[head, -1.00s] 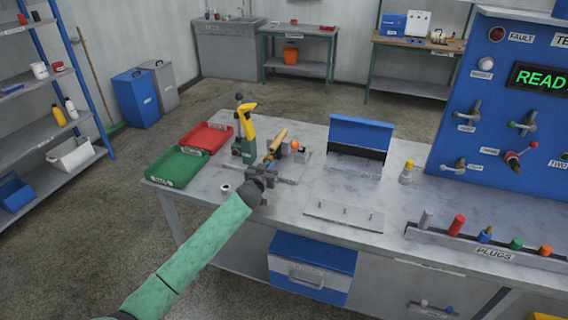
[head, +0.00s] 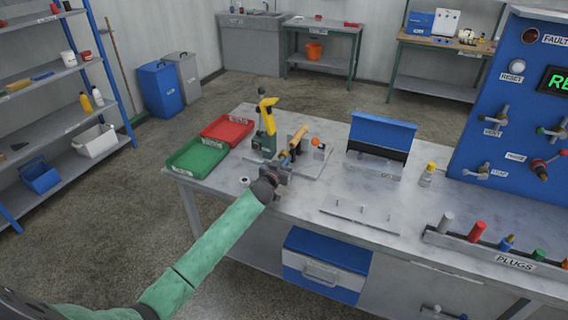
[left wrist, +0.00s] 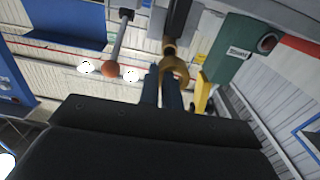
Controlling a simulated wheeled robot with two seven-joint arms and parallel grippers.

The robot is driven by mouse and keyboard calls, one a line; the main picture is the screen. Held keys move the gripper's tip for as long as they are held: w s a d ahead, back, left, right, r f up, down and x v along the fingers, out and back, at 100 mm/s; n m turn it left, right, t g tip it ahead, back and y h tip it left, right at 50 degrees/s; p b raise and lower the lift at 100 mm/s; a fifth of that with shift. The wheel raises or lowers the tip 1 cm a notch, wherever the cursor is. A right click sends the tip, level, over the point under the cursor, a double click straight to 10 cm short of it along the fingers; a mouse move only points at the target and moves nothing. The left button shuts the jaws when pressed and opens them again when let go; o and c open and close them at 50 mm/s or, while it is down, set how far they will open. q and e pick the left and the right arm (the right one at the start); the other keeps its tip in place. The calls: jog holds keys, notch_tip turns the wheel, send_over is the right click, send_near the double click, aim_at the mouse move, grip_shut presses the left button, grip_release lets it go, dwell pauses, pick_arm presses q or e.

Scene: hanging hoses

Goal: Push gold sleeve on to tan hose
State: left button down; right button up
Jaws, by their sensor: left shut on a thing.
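The tan hose (head: 298,137) is held at a grey fixture on the bench in the head view. Its open end (left wrist: 169,47) shows just beyond the fingertips in the left wrist view. The gold sleeve (left wrist: 176,68) is a ring at the tips of my left gripper (left wrist: 161,84), which is shut on it. The sleeve is close to the hose end; I cannot tell whether they touch. In the head view my left gripper (head: 280,172) is at the near side of the fixture, and the sleeve is small there. My right gripper is not in view.
A green and yellow tool (head: 266,125) stands just left of the fixture. A green tray (head: 197,158) and red tray (head: 227,130) lie farther left. A lever with an orange ball (head: 316,142) is close on the right. A blue-lidded box (head: 382,132) stands beyond it.

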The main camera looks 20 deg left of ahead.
pick_arm(q)
jog(key=shift+w+f, duration=0.1)
jog(key=shift+w, duration=0.7)
jog(key=shift+w+b, duration=0.3)
jog(key=shift+w, duration=0.35)
jog(key=shift+w+d, duration=0.1)
jog(key=shift+w, duration=1)
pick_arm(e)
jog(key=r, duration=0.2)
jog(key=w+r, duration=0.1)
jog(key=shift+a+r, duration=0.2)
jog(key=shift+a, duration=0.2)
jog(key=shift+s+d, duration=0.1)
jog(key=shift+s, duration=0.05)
pick_arm(q)
jog(key=shift+w, duration=0.45)
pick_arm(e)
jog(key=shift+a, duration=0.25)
